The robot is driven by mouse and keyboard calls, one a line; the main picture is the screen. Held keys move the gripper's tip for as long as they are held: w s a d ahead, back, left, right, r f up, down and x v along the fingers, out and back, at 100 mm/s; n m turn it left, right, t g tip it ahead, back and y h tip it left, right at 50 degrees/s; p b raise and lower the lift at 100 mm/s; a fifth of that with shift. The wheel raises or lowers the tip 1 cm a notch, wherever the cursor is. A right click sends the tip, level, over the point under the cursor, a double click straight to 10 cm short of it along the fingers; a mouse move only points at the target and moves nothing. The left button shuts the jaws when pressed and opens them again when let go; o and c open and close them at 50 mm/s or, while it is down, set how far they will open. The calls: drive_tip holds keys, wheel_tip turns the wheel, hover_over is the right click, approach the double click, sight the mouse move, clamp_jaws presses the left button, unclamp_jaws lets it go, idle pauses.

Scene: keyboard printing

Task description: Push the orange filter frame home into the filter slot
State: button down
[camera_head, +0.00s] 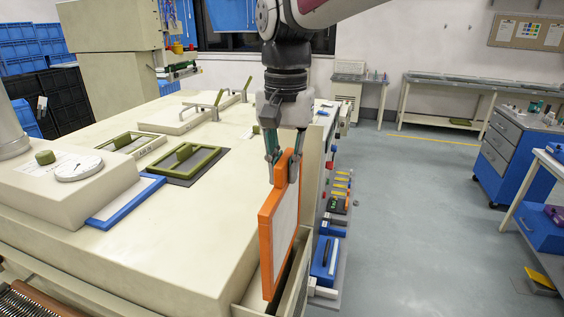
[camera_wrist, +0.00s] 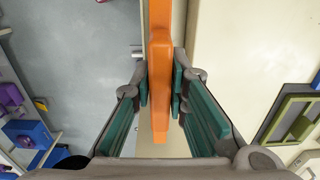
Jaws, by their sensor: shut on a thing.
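The orange filter frame (camera_head: 265,240) stands upright at the front right edge of the cream machine, with a pale panel inside its orange border. My gripper (camera_head: 284,168) points down and is shut on the tab at the top of the frame. In the wrist view the orange frame (camera_wrist: 160,80) runs between the green finger pads of my gripper (camera_wrist: 161,90). The filter slot (camera_head: 292,285) is a cream open-topped housing under the frame. The frame's lower edge reaches its mouth, and most of the frame shows above it. How deep the far lower corner sits is hidden.
The cream machine top (camera_head: 200,215) carries olive-handled frames (camera_head: 188,160), a blue-edged frame (camera_head: 125,202) and a dial box (camera_head: 80,168) to the left. A blue box (camera_head: 325,260) and coloured parts sit along the right side. Open floor lies further right.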

sight(284, 194)
drive_tip(key=shift+s, duration=0.1)
drive_tip(key=shift+f, duration=2.5)
drive_tip(key=shift+f+p, duration=0.35)
drive_tip(key=shift+p, duration=0.1)
drive_tip(key=shift+f, duration=0.15)
idle(0.4)
